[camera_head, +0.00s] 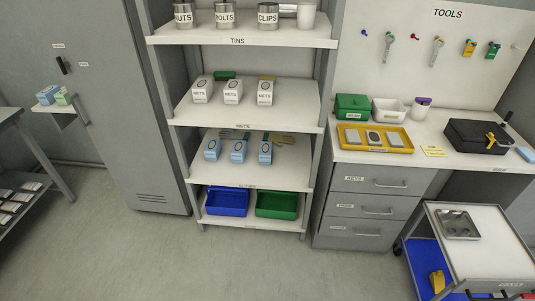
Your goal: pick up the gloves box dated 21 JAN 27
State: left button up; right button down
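Three light-blue boxes stand in a row on the lower shelf of the rack: a left box (212,150), a middle box (238,152) and a right box (265,153). Each has a dark oval on it and a pale front label. The labels are too small to read, so I cannot tell which box carries 21 JAN 27. The label on that shelf's front edge is also too small to read clearly. Neither of my grippers is in view.
White boxes (233,92) marked NETS stand one shelf higher, with tins (225,14) above. Blue (227,202) and green (277,205) bins sit at the bottom. A workbench (430,160) and a trolley (490,255) stand right. The floor (200,265) before the rack is clear.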

aim_at(265, 152)
jog(key=i+l, duration=0.25)
jog(key=i, duration=0.15)
jog(key=i+l+z, duration=0.1)
jog(key=i+l, duration=0.4)
jog(key=i, duration=0.35)
